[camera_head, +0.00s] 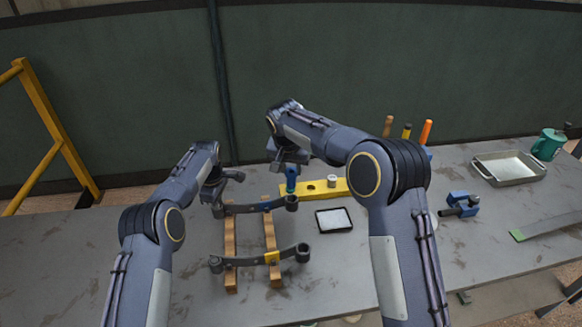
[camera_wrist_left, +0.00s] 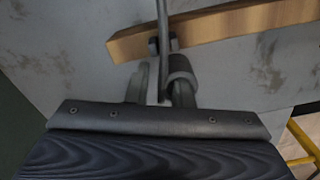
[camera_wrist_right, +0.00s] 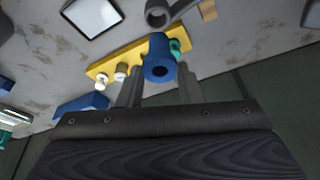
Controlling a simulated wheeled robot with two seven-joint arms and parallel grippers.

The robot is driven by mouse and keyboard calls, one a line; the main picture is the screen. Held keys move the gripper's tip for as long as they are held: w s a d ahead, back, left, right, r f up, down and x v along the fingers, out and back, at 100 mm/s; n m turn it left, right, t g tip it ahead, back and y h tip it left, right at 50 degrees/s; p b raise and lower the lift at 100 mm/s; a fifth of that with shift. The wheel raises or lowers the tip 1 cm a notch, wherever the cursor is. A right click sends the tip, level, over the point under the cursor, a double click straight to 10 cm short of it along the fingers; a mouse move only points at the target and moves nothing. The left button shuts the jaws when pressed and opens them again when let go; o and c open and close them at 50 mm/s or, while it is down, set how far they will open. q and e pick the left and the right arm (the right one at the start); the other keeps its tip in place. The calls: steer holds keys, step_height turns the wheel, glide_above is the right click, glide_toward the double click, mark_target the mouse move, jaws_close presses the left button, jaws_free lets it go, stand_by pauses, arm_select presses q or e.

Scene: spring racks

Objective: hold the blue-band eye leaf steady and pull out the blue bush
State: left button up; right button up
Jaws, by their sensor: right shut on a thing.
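The blue-band eye leaf (camera_head: 245,208), dark with an eye at each end, lies across two wooden rails. My left gripper (camera_head: 218,195) is at its left end. In the left wrist view its fingers (camera_wrist_left: 162,90) stand on either side of the thin leaf (camera_wrist_left: 163,35), with gaps showing, so it looks open. My right gripper (camera_head: 291,166) is shut on the blue bush (camera_head: 291,180). The bush (camera_wrist_right: 158,62) is clear of the leaf's right eye (camera_wrist_right: 158,14) and hangs by the left end of the yellow block.
A yellow-band leaf (camera_head: 240,262) lies nearer on the rails.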

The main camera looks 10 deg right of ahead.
arm_select(q)
steer(key=shift+o, duration=1.1)
